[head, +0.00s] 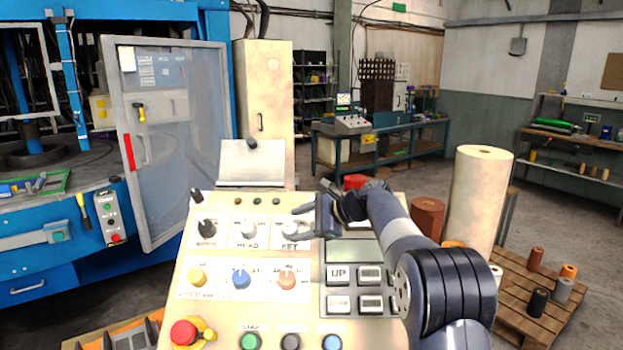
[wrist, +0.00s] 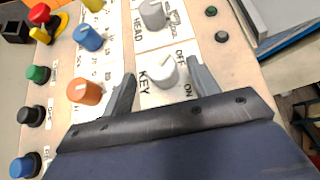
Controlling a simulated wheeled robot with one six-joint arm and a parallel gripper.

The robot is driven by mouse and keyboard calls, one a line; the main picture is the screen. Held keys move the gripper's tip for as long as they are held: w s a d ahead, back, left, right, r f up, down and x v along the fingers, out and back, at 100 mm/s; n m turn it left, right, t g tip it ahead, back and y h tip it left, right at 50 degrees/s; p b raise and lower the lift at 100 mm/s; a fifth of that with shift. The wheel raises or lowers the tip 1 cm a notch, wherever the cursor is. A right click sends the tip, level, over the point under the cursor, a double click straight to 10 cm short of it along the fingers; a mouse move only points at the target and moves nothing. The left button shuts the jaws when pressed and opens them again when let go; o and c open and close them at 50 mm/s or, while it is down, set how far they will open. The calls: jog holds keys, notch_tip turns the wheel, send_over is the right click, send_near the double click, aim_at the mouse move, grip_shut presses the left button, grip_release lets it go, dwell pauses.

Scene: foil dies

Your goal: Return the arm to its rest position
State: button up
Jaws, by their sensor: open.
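My gripper (head: 306,222) is over the upper middle of a cream control panel (head: 208,318), by the knob marked KEY. In the wrist view my gripper (wrist: 160,85) has its two fingers apart, with the white KEY knob (wrist: 162,72) showing between them. The knob also shows in the head view (head: 290,229), just left of the fingers. I cannot tell whether the fingers touch it. My arm (head: 405,235) reaches in from the lower right and covers part of the panel's right side.
The panel carries a red emergency button (head: 184,333), a blue knob (head: 241,278) and an orange knob (head: 287,279). A glazed machine door (head: 180,150) stands open at left. At right are a tall cream roll (head: 476,200) and a pallet (head: 520,318) with small rolls.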

aim_at(289, 225)
jog(key=b+x, duration=0.1)
jog(key=x, duration=0.3)
jog(key=shift+w+f, duration=0.1)
jog(key=shift+f, duration=0.2)
jog(key=shift+r+m+t+b, duration=0.1)
jog(key=shift+m+t+b, duration=0.25)
jog(key=shift+b, duration=0.45)
jog(key=shift+m+t+b, duration=0.45)
jog(key=shift+b, duration=0.8)
jog(key=m+t+b, duration=0.3)
jog(key=b, duration=0.4)
jog(key=m+t+h+b, duration=0.1)
jog(key=m+t+b, duration=0.2)
jog(key=b, duration=0.3)
jog(key=shift+m+h, duration=0.3)
jog(key=shift+m, duration=0.3)
jog(key=shift+r+m+t+h+b, duration=0.15)
jog(key=shift+m+t+h+b, duration=0.4)
jog(key=shift+m+t, duration=0.5)
jog(key=shift+r+m+t+h+p, duration=0.25)
jog(key=shift+m+t+h+p, duration=0.9)
jog(key=shift+m, duration=0.6)
jog(key=m+t+h+p, duration=0.1)
jog(key=m+h+p, duration=0.3)
jog(key=m+p, duration=0.1)
jog(key=shift+h+p, duration=0.3)
jog(key=shift+p, duration=0.7)
